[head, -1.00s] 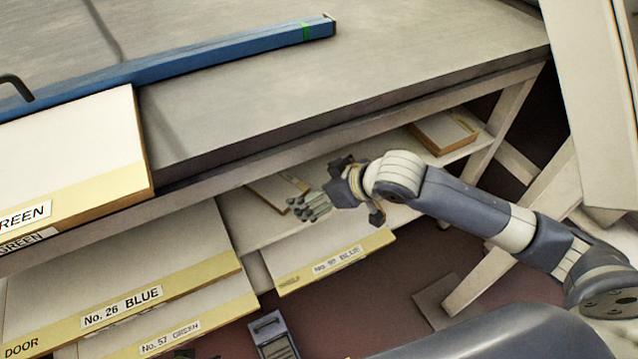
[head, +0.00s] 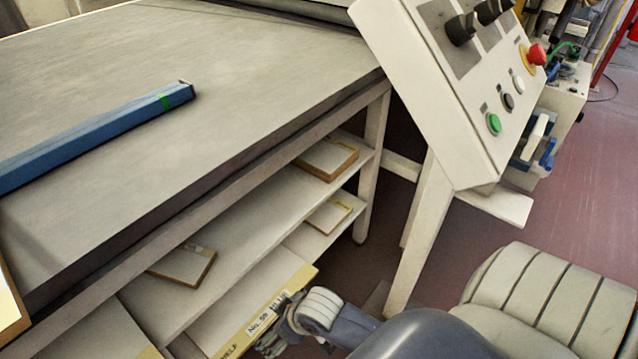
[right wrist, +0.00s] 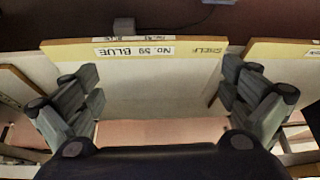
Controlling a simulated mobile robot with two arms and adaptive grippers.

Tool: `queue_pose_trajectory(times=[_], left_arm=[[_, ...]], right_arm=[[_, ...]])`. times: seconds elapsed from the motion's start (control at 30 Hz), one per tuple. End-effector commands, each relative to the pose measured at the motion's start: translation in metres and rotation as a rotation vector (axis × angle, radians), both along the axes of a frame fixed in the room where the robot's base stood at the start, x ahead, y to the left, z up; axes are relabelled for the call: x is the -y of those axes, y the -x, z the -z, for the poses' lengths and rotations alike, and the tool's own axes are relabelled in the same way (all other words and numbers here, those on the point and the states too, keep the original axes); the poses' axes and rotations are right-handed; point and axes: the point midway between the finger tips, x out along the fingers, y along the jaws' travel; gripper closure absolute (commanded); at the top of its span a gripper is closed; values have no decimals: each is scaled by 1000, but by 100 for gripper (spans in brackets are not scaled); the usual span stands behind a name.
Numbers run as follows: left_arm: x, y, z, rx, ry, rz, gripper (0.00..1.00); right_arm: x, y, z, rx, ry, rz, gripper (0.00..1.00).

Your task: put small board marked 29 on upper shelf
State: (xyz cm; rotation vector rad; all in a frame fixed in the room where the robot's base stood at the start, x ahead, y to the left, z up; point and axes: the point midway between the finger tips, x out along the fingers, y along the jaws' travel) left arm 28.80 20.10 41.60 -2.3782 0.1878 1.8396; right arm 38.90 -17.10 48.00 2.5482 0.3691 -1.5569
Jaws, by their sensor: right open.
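No mark 29 can be read on any board. Small boards lie under the table: one at the far end of the upper shelf (head: 235,225), one nearer on that shelf (head: 183,266), and one on the lower shelf (head: 328,214). Their labels are too small to read. My right gripper (head: 272,340) is low at the shelf front, by the large board marked No. 59 BLUE (head: 287,279). In the right wrist view my open right gripper (right wrist: 160,98) faces that board (right wrist: 150,75), its label upside down, with nothing gripped. My left gripper is not in view.
The grey tabletop (head: 200,90) carries a blue bar (head: 95,137). A control panel (head: 450,110) with a red button stands at the right on white legs, near the shelf end. The upper shelf has clear room between its two small boards.

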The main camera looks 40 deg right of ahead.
Motion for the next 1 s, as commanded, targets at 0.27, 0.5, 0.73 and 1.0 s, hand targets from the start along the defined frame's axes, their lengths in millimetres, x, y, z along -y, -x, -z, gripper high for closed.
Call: queue_pose_trajectory(times=[0.27,0.5,0.73,1.0], left_arm=[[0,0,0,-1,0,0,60],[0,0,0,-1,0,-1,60],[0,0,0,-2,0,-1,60],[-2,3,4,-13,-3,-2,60]], right_arm=[[28,94,60,-197,82,98,0],[31,102,64,-212,92,104,0],[31,101,64,-212,91,103,0],[31,103,67,-220,92,102,0]])
